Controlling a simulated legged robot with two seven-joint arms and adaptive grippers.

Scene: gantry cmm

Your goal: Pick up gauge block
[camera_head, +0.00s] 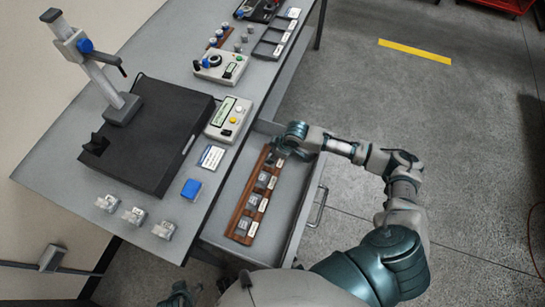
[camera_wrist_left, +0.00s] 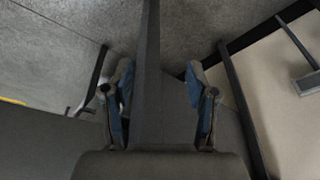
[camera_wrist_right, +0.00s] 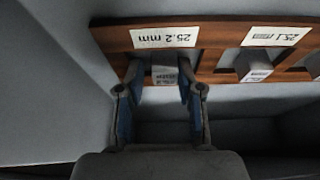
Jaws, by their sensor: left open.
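A wooden rack (camera_head: 238,222) with several small grey gauge blocks and white labels lies in the open drawer (camera_head: 298,225). My right gripper (camera_head: 281,147) is over the far end of the rack. In the right wrist view, its fingers (camera_wrist_right: 160,85) are open on either side of a grey gauge block (camera_wrist_right: 165,76) beside the "25.2 mm" label (camera_wrist_right: 163,37); it does not look clamped. Another block (camera_wrist_right: 254,68) sits beside the "25.1" label. My left gripper (camera_wrist_left: 160,100) is open and empty, low beside the bench; in the head view it shows only partly.
The bench (camera_head: 75,175) carries a black plate with a stand (camera_head: 150,150), a readout box (camera_head: 229,118), a blue block (camera_head: 191,188) and several clear-grey pieces (camera_head: 134,215) near its front edge. The drawer walls flank the rack. Open floor lies to the right.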

